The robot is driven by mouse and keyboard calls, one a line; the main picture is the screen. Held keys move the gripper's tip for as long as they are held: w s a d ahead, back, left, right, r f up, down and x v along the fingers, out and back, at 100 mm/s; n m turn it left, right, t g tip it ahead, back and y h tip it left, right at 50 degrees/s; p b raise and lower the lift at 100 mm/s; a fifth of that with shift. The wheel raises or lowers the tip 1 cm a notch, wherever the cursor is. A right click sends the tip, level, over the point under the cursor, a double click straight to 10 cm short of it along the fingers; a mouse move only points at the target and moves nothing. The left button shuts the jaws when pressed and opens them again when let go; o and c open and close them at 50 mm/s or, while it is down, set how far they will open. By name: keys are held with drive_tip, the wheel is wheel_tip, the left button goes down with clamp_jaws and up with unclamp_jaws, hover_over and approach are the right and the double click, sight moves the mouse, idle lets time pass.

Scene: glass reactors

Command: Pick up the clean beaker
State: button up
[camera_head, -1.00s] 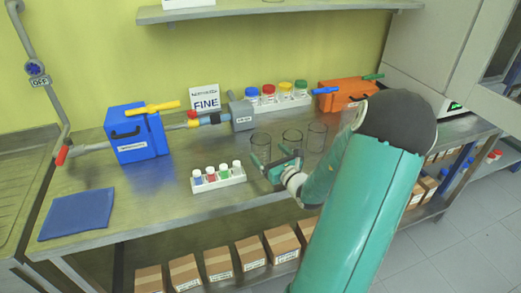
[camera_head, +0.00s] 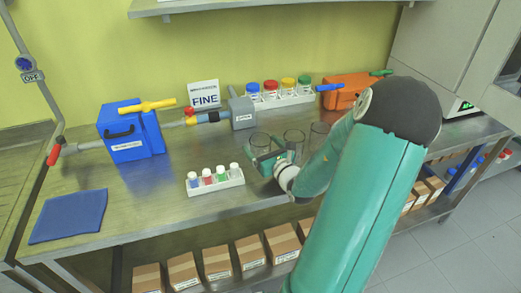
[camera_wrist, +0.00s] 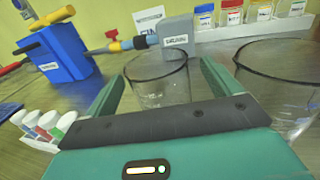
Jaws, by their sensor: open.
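Three clear glass beakers stand on the steel bench: a left beaker (camera_head: 260,141), a middle beaker (camera_head: 294,137) and a right beaker (camera_head: 319,130). I cannot tell from looks which is the clean one. My green gripper (camera_head: 266,157) is open at the left beaker. In the wrist view the open gripper (camera_wrist: 164,75) has one finger on each side of this left beaker (camera_wrist: 160,88), which stands upright. The beaker's lower part is hidden by the gripper body. The middle beaker (camera_wrist: 285,75) stands just right of the right finger.
A white rack of small vials (camera_head: 215,182) is left of my gripper. Behind are a blue box (camera_head: 131,135), grey block (camera_head: 242,113), FINE sign (camera_head: 204,95), rack of capped jars (camera_head: 279,98) and orange box (camera_head: 347,92). The front-left bench is clear around a blue mat (camera_head: 68,215).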

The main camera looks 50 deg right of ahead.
drive_tip(key=shift+w, duration=0.1)
drive_tip(key=shift+c, duration=0.4)
drive_tip(key=shift+a, duration=0.1)
drive_tip(key=c, duration=1)
drive_tip(key=shift+r, duration=0.1)
